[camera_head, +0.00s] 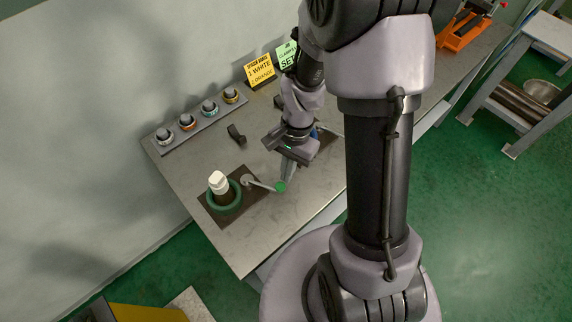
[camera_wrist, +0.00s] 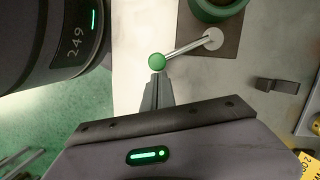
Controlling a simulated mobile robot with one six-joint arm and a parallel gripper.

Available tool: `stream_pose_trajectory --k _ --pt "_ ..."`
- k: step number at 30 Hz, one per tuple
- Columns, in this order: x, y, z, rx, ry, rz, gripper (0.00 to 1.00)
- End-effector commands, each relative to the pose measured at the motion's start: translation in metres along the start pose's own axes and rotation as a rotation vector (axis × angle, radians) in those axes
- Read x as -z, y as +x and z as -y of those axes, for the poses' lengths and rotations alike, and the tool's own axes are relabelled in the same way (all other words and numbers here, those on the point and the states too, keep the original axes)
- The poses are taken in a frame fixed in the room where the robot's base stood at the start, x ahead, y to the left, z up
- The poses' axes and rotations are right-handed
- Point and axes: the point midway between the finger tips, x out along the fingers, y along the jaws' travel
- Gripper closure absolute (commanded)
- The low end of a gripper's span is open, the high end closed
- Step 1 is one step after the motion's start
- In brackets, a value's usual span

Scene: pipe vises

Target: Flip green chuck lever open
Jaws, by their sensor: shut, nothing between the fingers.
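In the wrist view the lever rod (camera_wrist: 188,47) runs from the pivot down to the ball knob (camera_wrist: 157,62), and the chuck ring (camera_wrist: 217,8) is cut by the top edge. My gripper (camera_head: 288,177) is shut and empty. Its tips (camera_wrist: 157,78) are right beside the knob; I cannot tell whether they touch.
A rack with several ringed pieces (camera_head: 209,108) lies along the wall. A yellow sign (camera_head: 259,70) and a green sign (camera_head: 287,56) stand at the back. A small dark block (camera_head: 236,134) sits between rack and lever. The tabletop in front of the chuck is clear.

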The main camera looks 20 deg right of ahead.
Motion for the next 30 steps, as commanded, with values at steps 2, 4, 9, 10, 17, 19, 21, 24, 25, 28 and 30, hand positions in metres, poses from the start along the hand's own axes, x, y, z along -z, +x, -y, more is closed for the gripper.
stream_pose_trajectory --k 2,4,9,10,17,19,21,24,25,28,30 --pt "-0.0023 0.0007 -0.0014 0.011 0.041 -0.001 1.0" --pt "-0.0043 0.0012 -0.0023 0.014 0.058 -0.001 1.0" --pt "-0.0073 0.0017 -0.0034 0.014 0.055 -0.001 1.0" --pt "-0.0076 0.0018 -0.0035 0.014 0.055 -0.001 1.0" --pt "-0.0098 0.0022 -0.0041 0.012 0.054 0.001 1.0" --pt "-0.0103 0.0023 -0.0043 0.012 0.054 0.002 1.0" --pt "-0.0106 0.0024 -0.0044 0.011 0.054 0.003 1.0" --pt "-0.0109 0.0026 -0.0047 0.011 0.054 0.004 1.0" --pt "-0.011 0.0027 -0.0047 0.01 0.054 0.004 1.0" --pt "-0.0113 0.0028 -0.0049 0.01 0.054 0.005 1.0" --pt "-0.0113 0.0028 -0.0049 0.009 0.055 0.006 1.0"
